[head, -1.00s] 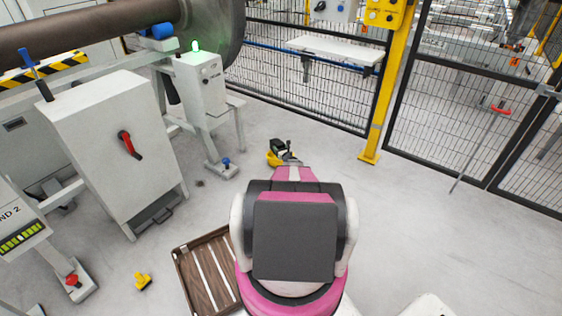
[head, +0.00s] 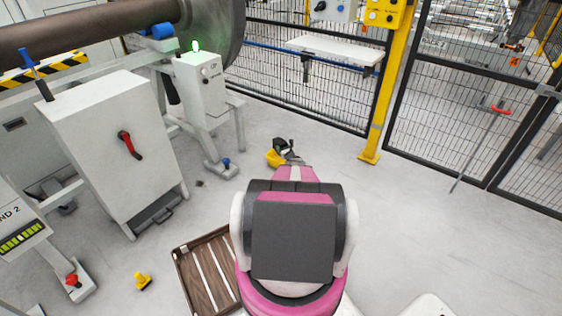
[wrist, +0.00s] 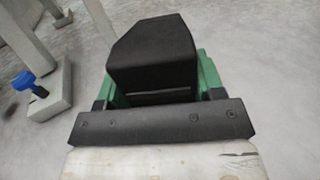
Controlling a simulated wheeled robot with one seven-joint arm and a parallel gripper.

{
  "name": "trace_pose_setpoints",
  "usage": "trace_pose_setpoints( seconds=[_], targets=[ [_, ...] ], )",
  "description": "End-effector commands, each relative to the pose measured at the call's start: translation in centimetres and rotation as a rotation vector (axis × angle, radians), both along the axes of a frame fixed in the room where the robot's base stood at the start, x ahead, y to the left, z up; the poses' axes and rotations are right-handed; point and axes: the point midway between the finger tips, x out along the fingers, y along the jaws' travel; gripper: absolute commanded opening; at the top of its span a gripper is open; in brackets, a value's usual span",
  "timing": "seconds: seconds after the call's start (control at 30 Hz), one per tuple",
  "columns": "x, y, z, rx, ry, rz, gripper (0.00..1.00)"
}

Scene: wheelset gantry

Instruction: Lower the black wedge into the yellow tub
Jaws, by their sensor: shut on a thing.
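My gripper (head: 289,154) is shut on the black wedge (head: 283,144), out in front of my arm in the head view. In the wrist view the black wedge (wrist: 153,52) fills the space between the green-sided jaws, its sloped corner at upper left. The yellow tub (head: 274,158) shows at the wedge's lower left in the head view, partly hidden by the wedge and gripper. The tub does not show in the wrist view. I cannot tell whether the wedge is above the tub or partly inside it.
A grey stand foot with a blue knob (wrist: 24,80) is left of the gripper. A white cabinet with a red handle (head: 128,144) stands at left. A yellow post (head: 383,100) and mesh fence are behind. A brown slatted tray (head: 205,275) and small yellow object (head: 142,281) lie near.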

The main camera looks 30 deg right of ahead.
Motion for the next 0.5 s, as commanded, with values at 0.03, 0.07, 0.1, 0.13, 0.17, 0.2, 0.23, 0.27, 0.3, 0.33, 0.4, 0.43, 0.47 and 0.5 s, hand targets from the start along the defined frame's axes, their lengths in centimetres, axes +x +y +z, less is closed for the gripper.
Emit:
trace_pose_setpoints(
  seconds=[0.03,0.07,0.1,0.13,0.17,0.2,0.23,0.27,0.3,0.33,0.4,0.43,0.47,0.5],
  targets=[
    [0.0,0.0,0.0,0.0,-0.002,0.0,0.23],
    [0.0,0.0,-0.1,0.0,-0.002,0.0,0.23],
    [0.0,0.0,-0.2,0.0,-0.002,0.0,0.23],
    [0.0,0.0,-0.3,0.0,-0.002,0.0,0.23],
    [0.0,0.0,-0.4,0.0,-0.002,0.0,0.23],
    [0.0,0.0,-0.5,0.0,-0.002,0.0,0.23],
    [0.1,0.0,-0.7,0.0,-0.002,0.0,0.23],
    [0.1,0.0,-0.8,0.0,-0.002,0.0,0.23],
    [0.1,0.0,-0.9,0.0,-0.002,0.0,0.23],
    [0.1,0.0,-1.1,0.0,-0.002,0.0,0.23],
    [0.1,0.0,-1.4,0.0,-0.002,0.0,0.23],
    [0.1,0.0,-1.5,0.0,-0.002,0.0,0.23],
    [0.1,0.0,-1.6,0.0,-0.002,0.0,0.23],
    [0.1,0.0,-1.8,0.0,-0.002,0.0,0.23]
  ],
)
